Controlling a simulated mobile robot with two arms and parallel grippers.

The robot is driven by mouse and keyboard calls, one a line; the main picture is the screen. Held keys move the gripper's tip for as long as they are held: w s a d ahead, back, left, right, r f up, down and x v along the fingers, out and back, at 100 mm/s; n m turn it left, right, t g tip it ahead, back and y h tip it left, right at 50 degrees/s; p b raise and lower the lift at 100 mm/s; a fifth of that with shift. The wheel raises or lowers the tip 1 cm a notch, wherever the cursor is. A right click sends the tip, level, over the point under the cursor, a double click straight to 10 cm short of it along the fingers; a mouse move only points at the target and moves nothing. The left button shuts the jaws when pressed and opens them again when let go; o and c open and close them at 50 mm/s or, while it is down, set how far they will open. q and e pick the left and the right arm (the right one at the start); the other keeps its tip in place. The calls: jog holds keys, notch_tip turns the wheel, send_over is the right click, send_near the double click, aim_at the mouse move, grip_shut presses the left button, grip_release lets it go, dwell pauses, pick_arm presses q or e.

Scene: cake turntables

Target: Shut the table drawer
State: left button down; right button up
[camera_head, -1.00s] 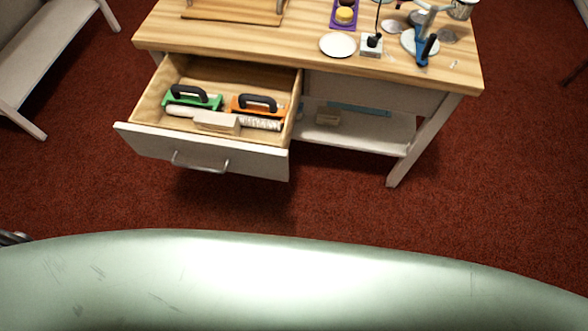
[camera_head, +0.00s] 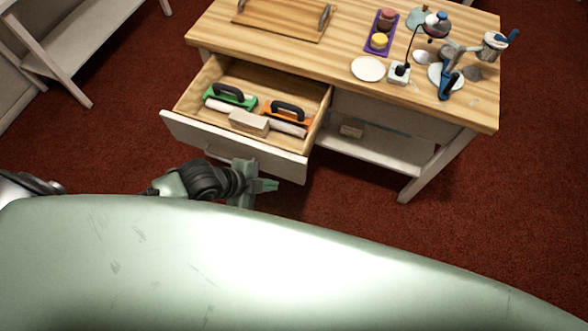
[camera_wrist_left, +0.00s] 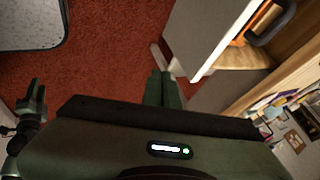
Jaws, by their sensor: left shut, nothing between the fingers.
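The table drawer (camera_head: 236,146) is pulled out at the left of the wooden table (camera_head: 350,60), its white front facing me. Inside lie a green-based tool with a black handle (camera_head: 230,97), an orange-based one (camera_head: 289,114), a pale block (camera_head: 248,122) and a roller. My left gripper (camera_head: 266,186) is shut and empty, low in front of the drawer front and partly covering its lower edge. In the left wrist view the shut fingers (camera_wrist_left: 162,88) point toward the floor beside the drawer front (camera_wrist_left: 205,35). Whether they touch it I cannot tell.
On the tabletop are a wooden tray (camera_head: 283,24), a purple tray with cakes (camera_head: 382,32), a white plate (camera_head: 368,69) and blue-handled tools (camera_head: 449,84). A lower shelf (camera_head: 375,150) is right of the drawer. Red carpet (camera_head: 350,215) is clear in front.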

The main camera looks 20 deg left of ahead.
pick_arm(q)
send_near(303, 174)
notch_tip(303, 174, down, 4)
jog(key=s+d, duration=0.2)
jog(key=w+p, duration=0.1)
jog(key=w, duration=0.3)
pick_arm(e)
jog(key=shift+d+r, duration=0.1)
jog(key=shift+r, duration=0.55)
pick_arm(q)
jog(key=shift+a, duration=0.1)
